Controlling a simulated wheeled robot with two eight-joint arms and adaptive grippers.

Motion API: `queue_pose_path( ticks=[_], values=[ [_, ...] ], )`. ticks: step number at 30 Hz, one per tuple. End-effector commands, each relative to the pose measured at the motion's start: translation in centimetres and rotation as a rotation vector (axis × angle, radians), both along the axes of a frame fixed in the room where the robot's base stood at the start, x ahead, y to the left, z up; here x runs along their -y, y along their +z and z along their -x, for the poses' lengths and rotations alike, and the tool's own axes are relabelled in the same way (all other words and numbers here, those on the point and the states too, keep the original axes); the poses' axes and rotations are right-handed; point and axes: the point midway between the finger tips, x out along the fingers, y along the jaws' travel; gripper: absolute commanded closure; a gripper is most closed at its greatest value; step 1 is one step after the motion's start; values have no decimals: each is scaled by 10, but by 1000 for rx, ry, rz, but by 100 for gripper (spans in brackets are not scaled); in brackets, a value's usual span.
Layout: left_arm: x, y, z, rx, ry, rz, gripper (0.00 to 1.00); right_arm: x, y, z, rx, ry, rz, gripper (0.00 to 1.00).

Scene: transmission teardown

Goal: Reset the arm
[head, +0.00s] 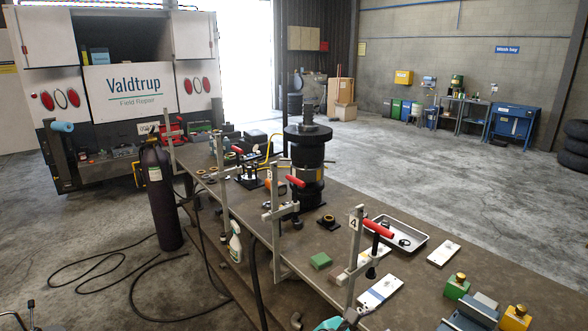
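A long dark workbench (350,218) runs from the middle left to the lower right. A black transmission-like unit (307,150) stands upright on it, with a shaft pointing up.
A metal tray (412,243), a green block (320,261) and white plates (443,253) lie on the bench. A dark gas cylinder (161,198) and hoses stand on the floor at left. A Valdtrup truck (128,88) is behind.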

Motion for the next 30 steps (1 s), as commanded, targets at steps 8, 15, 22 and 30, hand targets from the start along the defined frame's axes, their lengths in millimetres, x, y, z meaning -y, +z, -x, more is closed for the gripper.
queue_pose_path(
  ticks=[8, 15, 22, 30],
  values=[
    [0, -37, 0, 0, 0, 0, 60, 40, -83, 51, 186, -256, -630, 60],
    [0, -75, 0, 0, 0, 0, 60, 26, -152, 111, 517, -763, -1404, 60],
    [0, -88, 0, 0, 0, 0, 60, 7, -164, 127, 708, -1081, -1775, 60],
    [0, -87, 0, 0, 0, 0, 60, 4, -162, 128, 728, -1123, -1819, 60]
  ],
)
